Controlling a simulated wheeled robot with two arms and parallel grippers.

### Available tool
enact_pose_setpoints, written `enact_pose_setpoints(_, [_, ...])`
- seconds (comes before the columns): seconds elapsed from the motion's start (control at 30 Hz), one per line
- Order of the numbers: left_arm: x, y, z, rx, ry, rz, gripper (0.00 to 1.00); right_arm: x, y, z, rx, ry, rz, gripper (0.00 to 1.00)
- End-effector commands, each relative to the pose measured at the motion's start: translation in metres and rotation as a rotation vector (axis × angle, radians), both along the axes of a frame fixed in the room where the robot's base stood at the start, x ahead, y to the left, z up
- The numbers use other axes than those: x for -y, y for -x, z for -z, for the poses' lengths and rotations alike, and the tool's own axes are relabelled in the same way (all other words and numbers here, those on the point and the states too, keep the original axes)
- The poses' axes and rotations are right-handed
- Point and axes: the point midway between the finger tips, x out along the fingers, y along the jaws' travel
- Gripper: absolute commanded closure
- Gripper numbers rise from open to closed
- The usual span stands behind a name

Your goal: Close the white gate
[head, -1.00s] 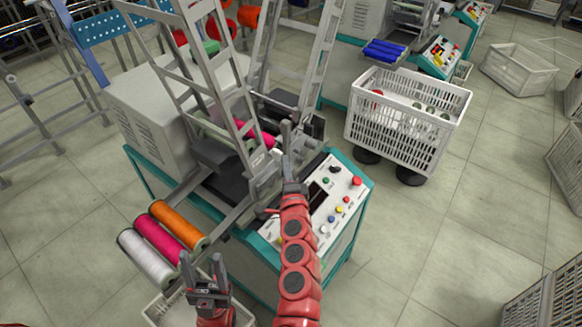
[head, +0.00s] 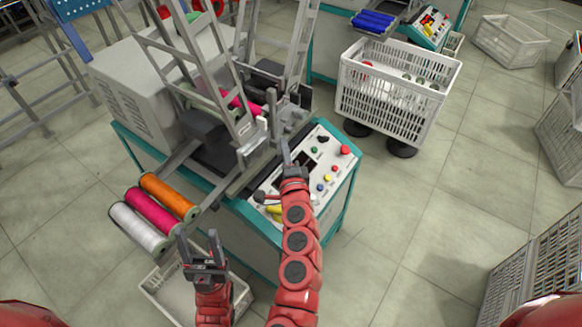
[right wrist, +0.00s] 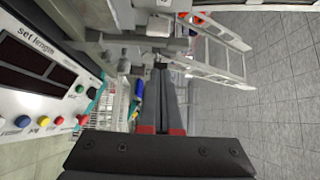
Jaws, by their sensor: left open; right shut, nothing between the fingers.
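A small white piece that looks like the white gate (head: 262,123) stands upright at the base of the near ladder-like frame on the winding machine. In the right wrist view a white part (right wrist: 160,26) shows beyond the fingers; I cannot tell how far it is swung. My right gripper (head: 284,144) is shut and empty, apart from the white piece, below and right of it, over the edge of the control panel. Its shut fingers also show in the right wrist view (right wrist: 160,72). My left gripper (head: 199,240) is open and empty, below the thread spools.
The control panel (head: 325,163) with coloured buttons lies right of my right gripper. Orange, pink and white spools (head: 152,212) sit at the machine's front left. A white crate (head: 160,287) is below my left gripper.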

Motion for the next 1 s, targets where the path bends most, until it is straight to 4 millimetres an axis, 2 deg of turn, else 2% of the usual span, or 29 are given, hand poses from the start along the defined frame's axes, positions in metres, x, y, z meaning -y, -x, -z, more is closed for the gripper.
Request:
enact_pose_setpoints(0.03, [0.000, 0.000, 0.002, 0.000, 0.000, 0.000, 0.43, 0.000, 0.011, 0.003, -0.004, 0.000, -0.002, 1.00])
enact_pose_setpoints(0.2, [0.000, 0.000, 0.004, 0.000, 0.000, 0.000, 0.43, 0.007, 0.039, 0.001, -0.001, 0.000, 0.002, 1.00])
enact_pose_setpoints(0.4, [0.000, 0.000, 0.004, 0.000, 0.000, 0.000, 0.43, 0.010, 0.058, 0.001, -0.001, 0.001, 0.001, 1.00])
enact_pose_setpoints(1.0, [0.000, 0.000, 0.004, 0.000, 0.000, 0.000, 0.43, 0.011, 0.061, 0.000, 0.000, 0.001, 0.002, 1.00])
